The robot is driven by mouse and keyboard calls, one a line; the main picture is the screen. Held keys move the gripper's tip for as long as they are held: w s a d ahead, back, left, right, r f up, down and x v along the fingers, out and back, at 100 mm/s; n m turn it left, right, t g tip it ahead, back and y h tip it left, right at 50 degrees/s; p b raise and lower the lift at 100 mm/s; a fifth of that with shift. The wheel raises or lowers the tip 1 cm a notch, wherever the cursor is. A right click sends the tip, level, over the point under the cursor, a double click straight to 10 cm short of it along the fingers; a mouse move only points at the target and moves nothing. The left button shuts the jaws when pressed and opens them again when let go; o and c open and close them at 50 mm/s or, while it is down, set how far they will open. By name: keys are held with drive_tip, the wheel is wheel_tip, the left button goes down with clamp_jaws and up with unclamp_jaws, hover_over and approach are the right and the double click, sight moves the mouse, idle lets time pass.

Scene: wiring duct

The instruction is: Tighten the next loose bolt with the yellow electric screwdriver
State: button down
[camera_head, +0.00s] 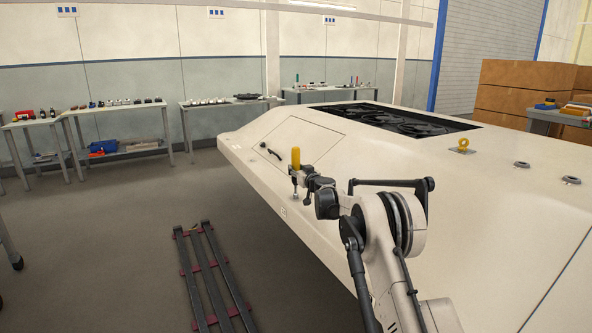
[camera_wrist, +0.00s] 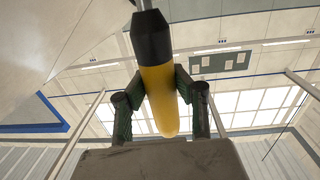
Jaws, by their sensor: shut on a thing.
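The yellow electric screwdriver (camera_head: 295,157) stands about upright in my gripper (camera_head: 298,176), at the left end of the large cream-coloured housing. In the wrist view the yellow body (camera_wrist: 160,92) and black collar of the screwdriver lie between the two dark fingers of my gripper (camera_wrist: 160,88), which are shut on it. A thin metal shaft leaves the black collar at the top edge of that view. In the head view the lower end of the tool is close to the housing surface. I cannot tell whether it touches a bolt; no bolt head shows clearly.
A black handle (camera_head: 270,153) lies left of the tool. A dark rail rack (camera_head: 208,275) lies on open floor.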

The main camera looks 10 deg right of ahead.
sight(298, 156)
drive_tip(key=shift+r, duration=0.15)
drive_tip(key=shift+r+p, duration=1.35)
drive_tip(key=shift+r, duration=1.5)
